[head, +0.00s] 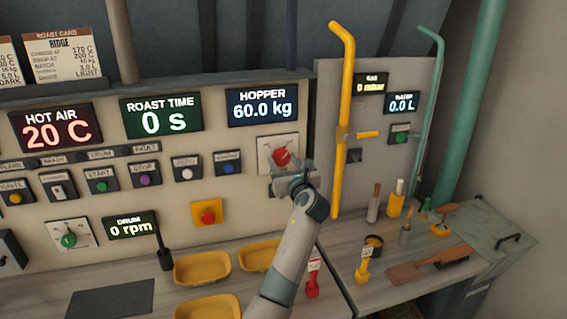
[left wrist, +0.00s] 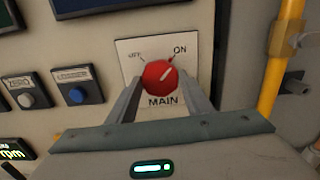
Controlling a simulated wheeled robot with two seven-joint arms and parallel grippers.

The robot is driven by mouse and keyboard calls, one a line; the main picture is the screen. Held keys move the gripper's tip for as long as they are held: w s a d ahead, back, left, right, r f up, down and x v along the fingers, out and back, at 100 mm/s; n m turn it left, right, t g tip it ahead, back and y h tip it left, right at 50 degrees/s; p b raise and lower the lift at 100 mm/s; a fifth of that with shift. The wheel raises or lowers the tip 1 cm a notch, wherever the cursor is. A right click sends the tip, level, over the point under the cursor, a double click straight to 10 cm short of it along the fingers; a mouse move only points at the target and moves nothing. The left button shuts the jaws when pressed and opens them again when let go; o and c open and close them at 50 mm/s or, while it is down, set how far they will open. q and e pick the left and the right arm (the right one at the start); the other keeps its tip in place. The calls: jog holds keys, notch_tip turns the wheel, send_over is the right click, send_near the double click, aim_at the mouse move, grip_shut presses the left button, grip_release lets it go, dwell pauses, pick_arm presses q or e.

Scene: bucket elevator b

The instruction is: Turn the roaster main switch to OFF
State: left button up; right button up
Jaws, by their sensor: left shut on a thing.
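The main switch is a red knob (left wrist: 160,77) on a white plate marked OFF, ON and MAIN. Its white pointer line is tilted up and right, toward ON. In the head view the red knob (head: 281,157) sits under the hopper display. My left gripper (left wrist: 160,88) has one finger on each side of the knob and is shut on it. In the head view the left gripper (head: 292,178) covers the lower part of the switch plate. My right gripper is not in view.
A red stop button on a yellow plate (head: 208,212) is left of my arm. Yellow trays (head: 203,267) stand on the counter below. A yellow pipe (head: 338,170) runs to the right of the switch. Brushes and tools lie on the right-hand bench.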

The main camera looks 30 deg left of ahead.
pick_arm(q)
jog(key=n, duration=0.4)
jog(key=shift+b, duration=0.35)
jog(key=n+b, duration=0.1)
jog(key=n, duration=0.3)
jog(key=shift+b, duration=0.4)
jog(key=n+b, duration=0.3)
jog(key=n, duration=0.2)
jog(key=shift+f+n, duration=0.15)
jog(key=shift+n, duration=0.25)
jog(key=shift+n+b, duration=1.25)
jog(key=shift+n, duration=0.75)
jog(key=o, duration=1)
jog(key=shift+o, duration=0.2)
jog(key=shift+r, duration=0.2)
